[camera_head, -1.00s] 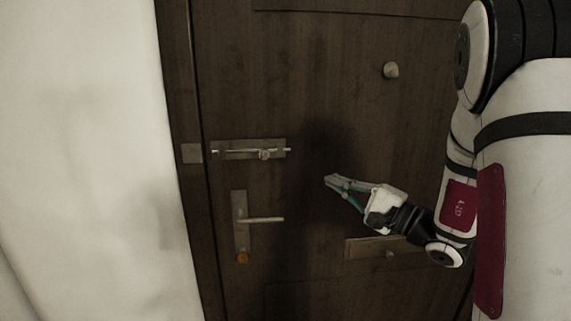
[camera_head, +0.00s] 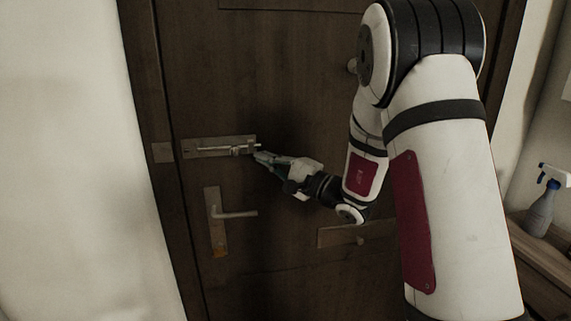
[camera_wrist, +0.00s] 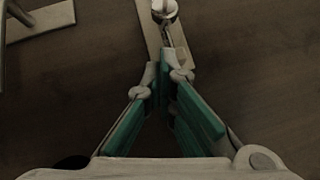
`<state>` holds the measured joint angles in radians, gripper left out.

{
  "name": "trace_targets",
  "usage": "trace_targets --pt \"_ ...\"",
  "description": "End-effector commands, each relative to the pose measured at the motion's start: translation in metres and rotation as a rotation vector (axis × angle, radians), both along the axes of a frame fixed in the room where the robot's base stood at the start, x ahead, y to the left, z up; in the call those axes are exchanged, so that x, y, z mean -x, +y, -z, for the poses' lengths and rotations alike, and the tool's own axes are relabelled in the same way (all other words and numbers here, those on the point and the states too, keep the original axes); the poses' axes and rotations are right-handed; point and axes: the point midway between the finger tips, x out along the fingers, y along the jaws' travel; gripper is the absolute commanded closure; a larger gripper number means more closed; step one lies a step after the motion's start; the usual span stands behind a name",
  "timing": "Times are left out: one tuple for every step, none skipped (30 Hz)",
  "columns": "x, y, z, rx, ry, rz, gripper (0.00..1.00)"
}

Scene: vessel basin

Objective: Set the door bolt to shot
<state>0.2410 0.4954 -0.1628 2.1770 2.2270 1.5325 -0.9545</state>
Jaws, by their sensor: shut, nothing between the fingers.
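The door bolt (camera_head: 218,147) is a metal rod on a pale plate, lying level across the left part of the dark wooden door (camera_head: 290,95). Its small knob (camera_head: 237,150) sits right of the plate's middle and shows at the top of the wrist view (camera_wrist: 164,9). A square keeper plate (camera_head: 162,152) is on the frame to the left, with a gap between it and the bolt plate. My gripper (camera_head: 259,156) is shut and empty at the bolt's right end. In the wrist view its fingertips (camera_wrist: 164,73) are close to the rod end; I cannot tell whether they touch.
A lever handle (camera_head: 234,214) sticks out below the bolt. A letter plate (camera_head: 340,236) is lower right, partly behind my arm. A spray bottle (camera_head: 541,210) stands on a wooden cabinet (camera_head: 545,260) at the far right.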

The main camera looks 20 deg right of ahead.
Motion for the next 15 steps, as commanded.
trace_targets --pt "0.001 0.008 -0.004 -0.001 0.000 -0.003 1.00" --pt "0.000 0.011 -0.005 -0.001 -0.001 -0.002 1.00" --pt "-0.001 0.014 -0.006 -0.001 -0.001 -0.002 1.00" --pt "-0.001 0.017 -0.007 -0.001 0.000 -0.002 1.00" --pt "-0.002 0.019 -0.007 -0.001 0.000 -0.002 1.00" --pt "-0.002 0.021 -0.007 0.000 0.000 0.000 1.00" --pt "-0.003 0.022 -0.007 0.000 0.000 0.000 1.00" --pt "-0.003 0.023 -0.007 0.000 0.000 0.001 1.00" --pt "-0.003 0.023 -0.008 0.000 0.000 0.001 1.00" --pt "-0.004 0.024 -0.007 0.000 0.000 0.001 1.00" --pt "-0.004 0.024 -0.007 0.000 0.000 0.001 1.00" --pt "-0.004 0.024 -0.007 0.000 0.000 0.001 1.00" --pt "-0.004 0.024 -0.007 0.000 0.000 0.001 1.00" --pt "-0.004 0.024 -0.007 0.001 0.000 0.001 1.00" --pt "-0.004 0.024 -0.007 0.000 0.000 0.001 1.00"
